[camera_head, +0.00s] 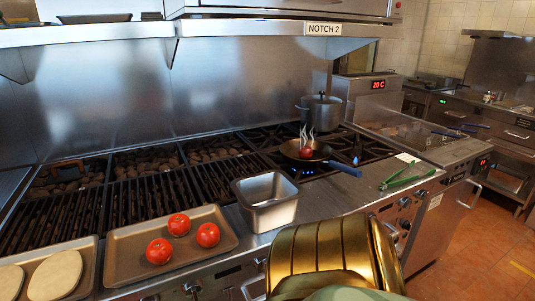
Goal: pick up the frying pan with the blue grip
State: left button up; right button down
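The frying pan (322,154) sits on a burner of the range, right of the char grill. Its blue grip (345,168) points right and toward the front edge. A red round item (306,153) lies in the pan, with steam drawn above it. A blue flame shows beside the pan. Neither of my grippers is visible; a gold part of mine fills the bottom centre of the view.
A lidded pot (321,110) stands behind the pan. Green tongs (407,178) lie to its right. An empty metal container (266,215) and a tray (122,242) with three tomatoes stand front left. A shelf hangs above.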

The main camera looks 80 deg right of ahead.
aim_at(289, 149)
jog(key=z, duration=0.45)
jog(key=l+z, duration=0.1)
jog(key=z, duration=0.35)
jog(key=l+z, duration=0.1)
jog(key=z, duration=0.8)
jog(key=l+z, duration=0.1)
jog(key=z, duration=0.75)
jog(key=i, duration=0.05)
